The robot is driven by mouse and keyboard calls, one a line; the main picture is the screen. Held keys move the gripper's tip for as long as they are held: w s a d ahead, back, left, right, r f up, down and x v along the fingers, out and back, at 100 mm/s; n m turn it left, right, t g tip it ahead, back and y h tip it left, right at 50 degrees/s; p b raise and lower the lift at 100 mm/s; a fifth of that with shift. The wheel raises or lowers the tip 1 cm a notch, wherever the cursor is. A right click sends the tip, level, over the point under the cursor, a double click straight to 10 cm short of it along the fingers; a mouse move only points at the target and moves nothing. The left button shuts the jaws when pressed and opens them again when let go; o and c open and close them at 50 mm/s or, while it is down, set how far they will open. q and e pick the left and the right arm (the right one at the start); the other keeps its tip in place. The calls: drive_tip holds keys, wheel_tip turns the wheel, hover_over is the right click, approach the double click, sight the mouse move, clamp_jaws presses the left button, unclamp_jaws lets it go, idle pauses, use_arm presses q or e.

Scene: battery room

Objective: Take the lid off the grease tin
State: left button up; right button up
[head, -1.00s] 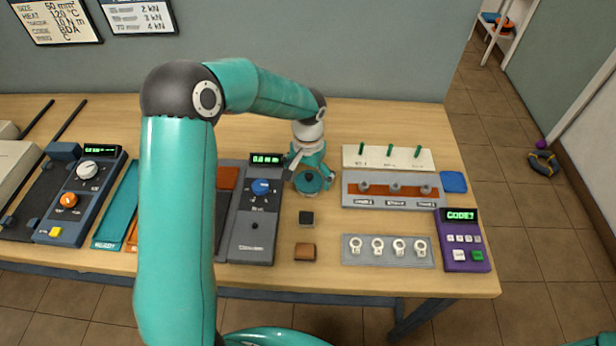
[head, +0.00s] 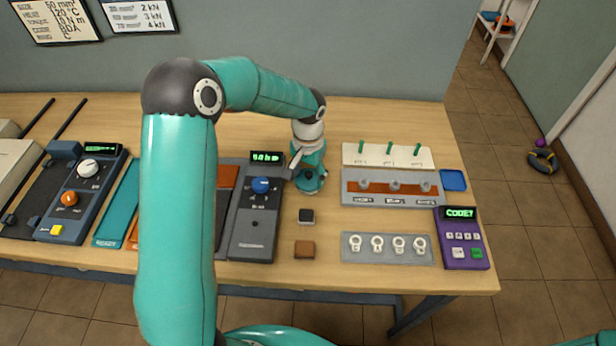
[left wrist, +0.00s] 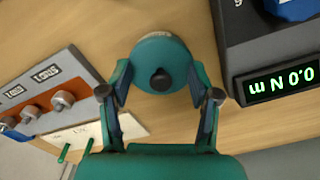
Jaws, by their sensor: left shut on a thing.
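The grease tin's round teal lid (left wrist: 160,62) with a black knob shows in the left wrist view between my two fingers. A thin pale rim shows at its far edge. In the head view the lid (head: 311,184) is partly covered by my left gripper (head: 308,176), which points down over it. The left gripper (left wrist: 160,92) is shut on the lid, a finger on either side. The tin's body is mostly hidden, and I cannot tell whether the lid is raised from it.
A grey device with a blue knob (head: 261,186) stands close left of the lid. A grey rack with several metal parts (head: 390,200) stands close right. A dark block (head: 306,216) and a brown block (head: 304,249) lie in front. Bare wood lies behind.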

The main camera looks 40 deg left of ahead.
use_arm(q)
drive_tip(key=shift+s+f, duration=0.25)
drive_tip(key=shift+f, duration=0.05)
use_arm(e)
drive_tip(key=shift+f, duration=0.1)
